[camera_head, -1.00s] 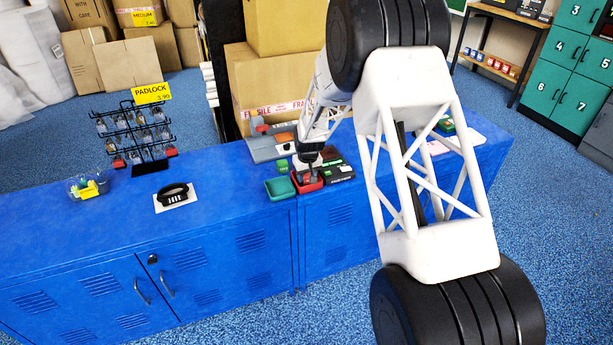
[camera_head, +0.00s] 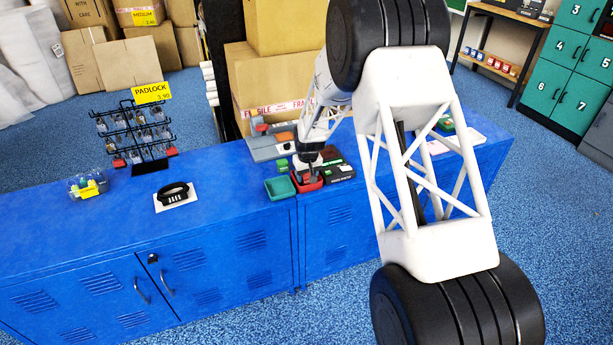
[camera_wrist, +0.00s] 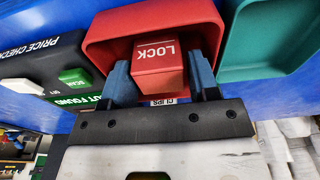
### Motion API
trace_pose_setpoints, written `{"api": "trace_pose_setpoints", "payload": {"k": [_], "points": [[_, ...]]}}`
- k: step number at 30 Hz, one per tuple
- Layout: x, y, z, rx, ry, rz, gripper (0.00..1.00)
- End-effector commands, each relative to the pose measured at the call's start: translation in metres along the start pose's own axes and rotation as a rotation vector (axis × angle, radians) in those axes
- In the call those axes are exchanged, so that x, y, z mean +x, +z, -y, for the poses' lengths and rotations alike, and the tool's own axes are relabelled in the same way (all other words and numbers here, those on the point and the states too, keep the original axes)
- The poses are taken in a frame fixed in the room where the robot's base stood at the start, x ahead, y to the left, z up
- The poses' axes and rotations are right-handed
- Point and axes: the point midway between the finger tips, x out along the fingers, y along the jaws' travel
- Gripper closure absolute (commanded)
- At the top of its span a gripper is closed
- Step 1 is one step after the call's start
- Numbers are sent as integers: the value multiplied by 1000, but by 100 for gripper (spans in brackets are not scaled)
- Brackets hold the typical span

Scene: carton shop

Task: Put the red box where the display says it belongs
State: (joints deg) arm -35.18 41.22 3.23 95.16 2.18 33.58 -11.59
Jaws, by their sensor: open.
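The red box (camera_wrist: 158,66), marked LOCK, is in the red tray (camera_wrist: 105,28) in the wrist view. The red tray (camera_head: 318,184) shows in the head view, with a label reading CLIPS partly seen at its edge in the wrist view. My gripper (camera_wrist: 163,78) is open, its blue fingers on either side of the red box; I cannot tell whether they touch it. In the head view my gripper (camera_head: 309,174) is low over the red tray and hides the box.
A green tray (camera_head: 279,187) stands close to the left of the red tray in the head view. A grey scale-like device (camera_head: 270,146) is behind. The blue counter (camera_head: 225,195) between is clear.

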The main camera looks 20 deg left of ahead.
Motion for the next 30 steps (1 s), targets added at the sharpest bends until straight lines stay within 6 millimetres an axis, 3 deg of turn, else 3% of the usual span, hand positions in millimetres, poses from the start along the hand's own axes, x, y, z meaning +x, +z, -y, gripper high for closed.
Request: {"api": "trace_pose_setpoints", "payload": {"k": [8, 30], "points": [[-19, 0, 0, 0, 0, -1, 45], [-111, -1, 0, 0, 0, -1, 45]]}}
